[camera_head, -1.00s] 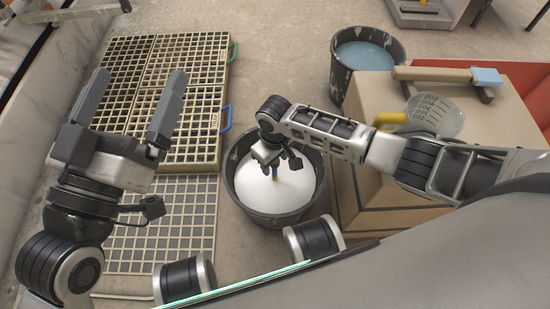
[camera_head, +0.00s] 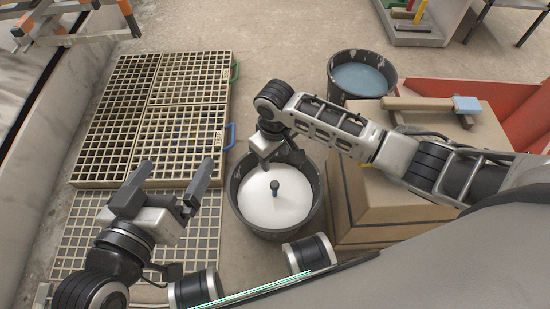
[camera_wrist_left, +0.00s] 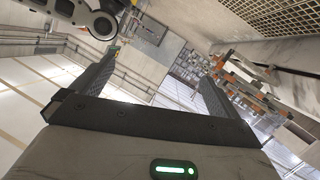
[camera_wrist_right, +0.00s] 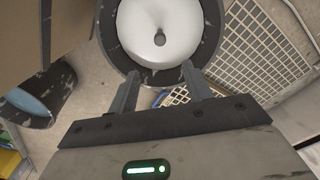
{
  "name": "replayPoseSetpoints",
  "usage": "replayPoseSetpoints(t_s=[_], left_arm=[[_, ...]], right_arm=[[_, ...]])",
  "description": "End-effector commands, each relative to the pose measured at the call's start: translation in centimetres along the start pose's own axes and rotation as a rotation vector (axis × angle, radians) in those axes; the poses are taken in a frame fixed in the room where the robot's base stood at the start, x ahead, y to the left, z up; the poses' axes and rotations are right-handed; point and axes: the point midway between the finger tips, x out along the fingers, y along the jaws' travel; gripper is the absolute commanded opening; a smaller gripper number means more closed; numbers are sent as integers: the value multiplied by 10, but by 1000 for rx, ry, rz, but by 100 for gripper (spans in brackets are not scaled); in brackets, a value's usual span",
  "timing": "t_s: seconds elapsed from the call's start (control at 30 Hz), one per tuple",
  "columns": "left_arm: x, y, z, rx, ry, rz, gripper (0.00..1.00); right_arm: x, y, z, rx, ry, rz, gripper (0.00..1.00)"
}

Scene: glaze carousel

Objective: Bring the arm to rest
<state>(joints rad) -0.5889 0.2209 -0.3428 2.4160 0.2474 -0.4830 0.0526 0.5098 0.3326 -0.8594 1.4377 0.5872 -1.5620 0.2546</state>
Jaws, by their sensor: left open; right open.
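My left gripper (camera_head: 174,174) is open and empty, raised over the grate racks at the lower left of the head view. Its open fingers also show in the left wrist view (camera_wrist_left: 158,72), with nothing between them. My right gripper (camera_head: 280,158) hangs over the far rim of the bucket of white glaze (camera_head: 312,205). In the right wrist view its fingers (camera_wrist_right: 161,72) are open and empty, pointing toward that bucket (camera_wrist_right: 208,40). A small dark knob (camera_head: 275,187) stands up from the white glaze, apart from the fingers; the right wrist view shows it too (camera_wrist_right: 159,39).
Beige grate racks (camera_head: 112,130) with green and blue handles lie at the left. A bucket of blue glaze (camera_head: 391,72) stands behind a cardboard-coloured box (camera_head: 375,225). A wooden-handled tool (camera_head: 425,103) lies on the box. Open floor (camera_head: 285,40) lies behind the white bucket.

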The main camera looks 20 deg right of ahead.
Motion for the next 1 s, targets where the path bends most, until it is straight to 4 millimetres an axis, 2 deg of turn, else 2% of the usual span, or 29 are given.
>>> replayPoseSetpoints(t_s=[0.03,0.13,0.53,0.8,1.0], left_arm=[[-2,0,-2,13,-11,-7,100],[-2,-2,1,34,-24,-18,100],[-3,-4,1,47,-40,-29,100],[-11,-13,-3,56,-166,-98,100],[-18,-22,2,56,-261,-144,100]], right_arm=[[-10,0,0,1,1,0,50],[-18,0,0,0,0,0,50],[-27,0,0,0,0,0,50],[-78,0,0,0,0,0,50],[-106,0,0,0,-1,0,50]])
